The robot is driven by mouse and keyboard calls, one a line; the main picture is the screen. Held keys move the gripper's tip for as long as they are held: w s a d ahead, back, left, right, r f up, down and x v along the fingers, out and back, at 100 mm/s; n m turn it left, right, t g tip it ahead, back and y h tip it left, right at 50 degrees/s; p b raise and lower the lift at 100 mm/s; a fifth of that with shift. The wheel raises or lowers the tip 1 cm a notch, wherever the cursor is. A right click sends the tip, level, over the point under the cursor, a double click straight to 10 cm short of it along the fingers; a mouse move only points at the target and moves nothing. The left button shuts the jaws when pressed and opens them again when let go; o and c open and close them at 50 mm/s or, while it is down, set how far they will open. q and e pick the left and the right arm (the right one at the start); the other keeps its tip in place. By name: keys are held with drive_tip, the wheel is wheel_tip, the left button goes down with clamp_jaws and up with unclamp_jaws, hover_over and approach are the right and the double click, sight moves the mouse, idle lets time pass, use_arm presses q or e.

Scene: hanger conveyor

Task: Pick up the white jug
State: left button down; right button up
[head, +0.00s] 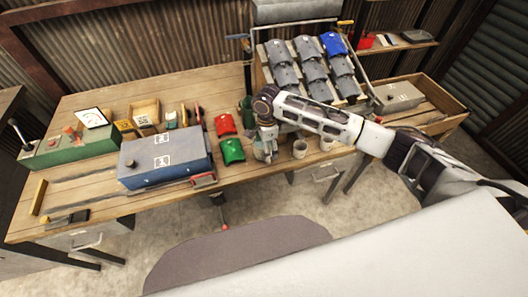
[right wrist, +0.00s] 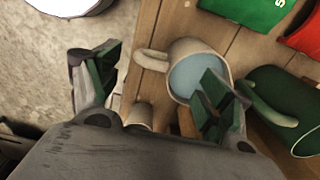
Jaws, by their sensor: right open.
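The white jug (right wrist: 183,52), cream-coloured with a bluish inside, stands on the wooden table in the right wrist view. Its handle points left, into the space between my fingers. My right gripper (right wrist: 158,92) is open and empty above the table edge. Its right finger overlaps the jug's near rim in the picture; I cannot tell whether it touches. In the head view my right gripper (head: 266,152) points down at the table's front edge and largely hides the jug. My left gripper is not in view.
A rack of grey pieces (head: 285,77) stands behind.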

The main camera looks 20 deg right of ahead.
drive_tip(key=shift+f, duration=0.15)
drive_tip(key=shift+s+d+f, duration=0.1)
drive_tip(key=shift+s+f, duration=0.1)
drive_tip(key=shift+f, duration=0.75)
drive_tip(key=shift+s+f, duration=0.15)
drive_tip(key=shift+f, duration=1.4)
drive_tip(key=shift+c, duration=0.2)
drive_tip(key=c, duration=1.5)
drive_tip(key=shift+c, duration=0.2)
drive_tip(key=shift+r, duration=0.15)
